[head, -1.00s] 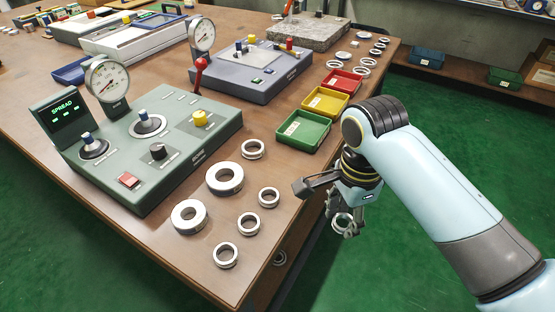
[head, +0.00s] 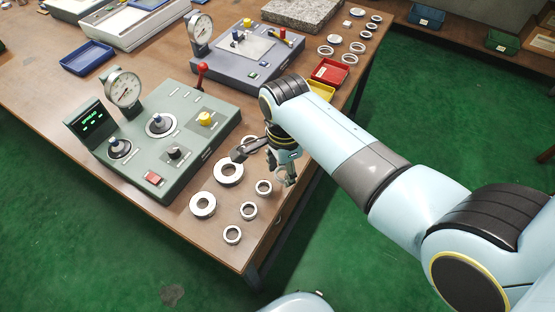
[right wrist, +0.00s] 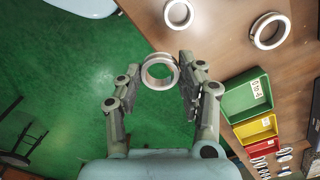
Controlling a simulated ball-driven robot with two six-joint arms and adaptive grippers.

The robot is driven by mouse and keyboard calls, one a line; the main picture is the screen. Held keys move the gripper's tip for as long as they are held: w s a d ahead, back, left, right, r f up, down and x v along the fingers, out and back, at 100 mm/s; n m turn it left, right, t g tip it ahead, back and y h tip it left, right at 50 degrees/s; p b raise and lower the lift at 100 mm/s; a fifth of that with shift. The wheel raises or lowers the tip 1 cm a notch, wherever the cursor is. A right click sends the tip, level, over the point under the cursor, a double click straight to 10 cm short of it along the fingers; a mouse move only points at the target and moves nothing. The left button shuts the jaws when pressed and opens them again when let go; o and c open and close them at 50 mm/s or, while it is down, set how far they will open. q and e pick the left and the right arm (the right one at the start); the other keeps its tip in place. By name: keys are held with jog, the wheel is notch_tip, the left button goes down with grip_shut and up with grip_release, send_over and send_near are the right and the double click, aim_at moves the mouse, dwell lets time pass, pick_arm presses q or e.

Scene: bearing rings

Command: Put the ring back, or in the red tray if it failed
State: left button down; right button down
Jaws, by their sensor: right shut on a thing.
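My right gripper (head: 284,178) is shut on a small steel ring, held in the air beside the table's right edge. In the right wrist view the held ring (right wrist: 146,75) sits between the two fingertips (right wrist: 165,80). Several other rings lie on the table: large ones (head: 203,205) and small ones (head: 249,210). My left gripper is out of view.
A yellow tray (right wrist: 255,129) and a green tray (right wrist: 240,100) stand in line with the red one. A blue-grey station (head: 235,70) with a gauge is behind. A blue tray (head: 88,57) lies at the left. Green floor is open beyond the table edge.

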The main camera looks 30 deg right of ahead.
jog(key=shift+w+d+f, duration=0.25)
jog(key=shift+w+f, duration=0.1)
jog(key=shift+w, duration=0.2)
jog(key=shift+w+d+f, duration=0.2)
jog(key=shift+w+f, duration=0.1)
jog(key=shift+w, duration=0.25)
jog(key=w+f+b, duration=0.1)
jog(key=w+b, duration=0.1)
jog(key=w+d+f+b, duration=0.1)
jog(key=f+b, duration=0.1)
jog(key=b, duration=0.1)
jog(key=shift+w+d, duration=0.1)
jog(key=shift+w, duration=0.3)
jog(key=shift+w+b, duration=0.3)
notch_tip(320, 180, down, 4)
jog(key=b, duration=0.4)
jog(key=shift+b, duration=0.3)
jog(key=shift+d+r, duration=0.1)
jog(key=c, duration=0.8)
grip_release()
